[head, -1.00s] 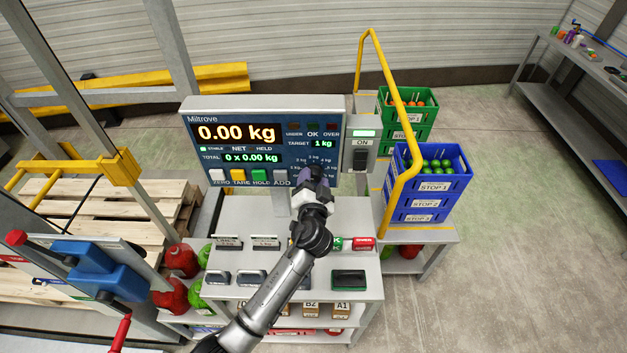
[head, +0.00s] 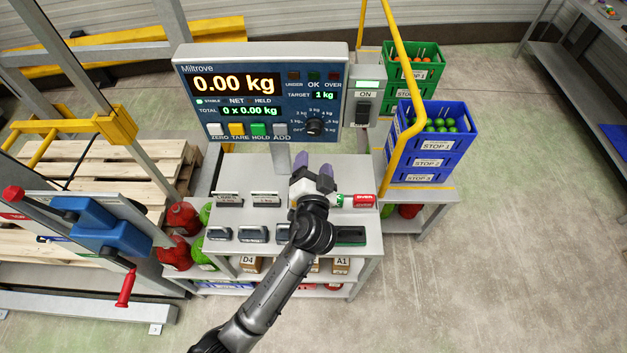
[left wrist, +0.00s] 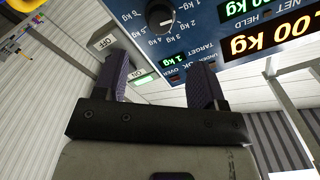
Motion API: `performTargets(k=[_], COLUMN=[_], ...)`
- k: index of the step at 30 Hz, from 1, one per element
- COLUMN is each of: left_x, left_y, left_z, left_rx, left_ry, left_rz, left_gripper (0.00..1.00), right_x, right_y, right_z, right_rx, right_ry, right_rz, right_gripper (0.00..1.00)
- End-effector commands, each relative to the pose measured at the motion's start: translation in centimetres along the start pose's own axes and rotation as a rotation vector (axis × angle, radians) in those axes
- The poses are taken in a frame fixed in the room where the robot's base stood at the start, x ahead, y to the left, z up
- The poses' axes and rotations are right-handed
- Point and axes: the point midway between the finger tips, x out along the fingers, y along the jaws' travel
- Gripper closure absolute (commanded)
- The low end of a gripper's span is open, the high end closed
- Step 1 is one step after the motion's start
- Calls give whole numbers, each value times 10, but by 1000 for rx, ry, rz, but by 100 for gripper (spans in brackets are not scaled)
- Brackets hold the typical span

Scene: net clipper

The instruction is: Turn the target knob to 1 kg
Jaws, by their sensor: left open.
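The target knob (head: 314,126) is a black round dial at the lower right of the blue Miltrove scale panel (head: 190,100). Its printed scale shows several kg marks. The display beside TARGET (head: 324,96) reads 1 kg in green. The knob also shows in the left wrist view (left wrist: 160,17), beyond my fingers. My left gripper (head: 314,172) is open and empty, below and in front of the panel, apart from the knob. Its two purple fingers also show in the left wrist view (left wrist: 160,82). My right gripper is not in view.
The panel stands on a grey table (head: 240,170) with several small label holders and a red-marked block (head: 364,201). An ON switch box (head: 364,105) adjoins the panel's right side. A yellow rail (head: 402,60) and stacked blue crates (head: 466,160) stand to the right.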

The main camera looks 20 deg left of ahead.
Motion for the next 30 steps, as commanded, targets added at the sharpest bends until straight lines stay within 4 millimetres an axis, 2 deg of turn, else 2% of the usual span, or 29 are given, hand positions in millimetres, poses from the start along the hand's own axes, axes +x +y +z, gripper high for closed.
performTargets(k=[3,10,30], left_x=[-19,-37,-41], left_y=[1,0,0], left_z=[1,0,0], left_rx=[-2,0,3], left_ry=[-1,0,0], left_rz=[1,0,-1], left_gripper=[36,36,36], right_x=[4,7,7], right_y=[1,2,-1], right_z=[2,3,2], right_rx=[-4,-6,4], right_ry=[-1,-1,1], right_rz=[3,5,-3], right_gripper=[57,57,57])
